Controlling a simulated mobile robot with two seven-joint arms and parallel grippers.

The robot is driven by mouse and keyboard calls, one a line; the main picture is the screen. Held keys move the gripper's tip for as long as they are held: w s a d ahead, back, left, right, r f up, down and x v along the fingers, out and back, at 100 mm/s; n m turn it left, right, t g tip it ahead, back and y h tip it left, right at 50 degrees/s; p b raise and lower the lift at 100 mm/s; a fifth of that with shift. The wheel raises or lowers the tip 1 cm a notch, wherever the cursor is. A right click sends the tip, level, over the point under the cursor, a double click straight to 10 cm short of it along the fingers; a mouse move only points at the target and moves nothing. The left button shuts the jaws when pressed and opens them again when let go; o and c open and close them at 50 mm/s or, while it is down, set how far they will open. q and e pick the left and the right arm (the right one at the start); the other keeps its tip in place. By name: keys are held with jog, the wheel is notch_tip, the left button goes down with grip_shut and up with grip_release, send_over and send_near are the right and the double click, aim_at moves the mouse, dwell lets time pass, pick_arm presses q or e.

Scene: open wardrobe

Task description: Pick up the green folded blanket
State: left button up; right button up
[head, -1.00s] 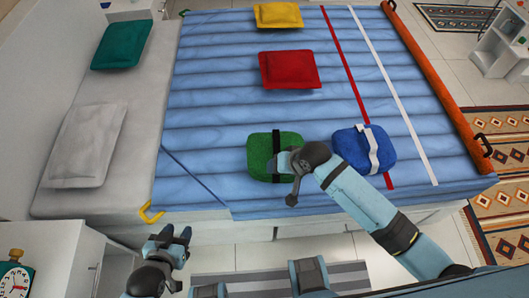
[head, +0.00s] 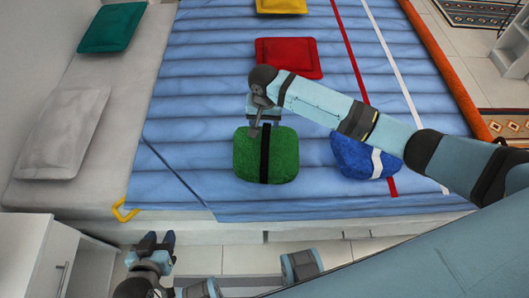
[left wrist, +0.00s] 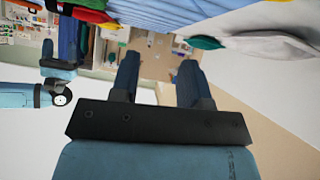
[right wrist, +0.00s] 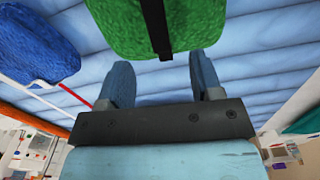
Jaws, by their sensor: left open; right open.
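The green folded blanket (head: 245,155) lies on the blue bed cover with a black strap around its middle. In the right wrist view the green blanket (right wrist: 190,20) shows at the top, just beyond the fingertips. My right gripper (head: 263,123) is open at the blanket's far edge, its fingers over or beside that edge; I cannot tell whether they touch. The right wrist view shows the gap between its fingers (right wrist: 162,80) empty. My left gripper (head: 156,241) is open and empty, low in front of the bed, away from the blanket.
A blue folded blanket (head: 352,157) with a white strap lies to the right, partly behind my right arm. A red cushion (head: 290,52) and a yellow cushion (head: 282,5) lie farther back. Grey (head: 62,138) and teal (head: 112,27) cushions lie left. A white cabinet (head: 28,250) stands front left.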

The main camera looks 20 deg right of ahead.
aim_at(266, 139)
notch_tip(266, 139, down, 5)
jog(key=shift+r+b, duration=0.1)
jog(key=shift+b, duration=0.2)
jog(key=f, duration=0.3)
jog(key=f+b, duration=0.1)
jog(key=f, duration=0.1)
jog(key=shift+d+f, duration=0.15)
jog(key=shift+d, duration=0.1)
grip_shut()
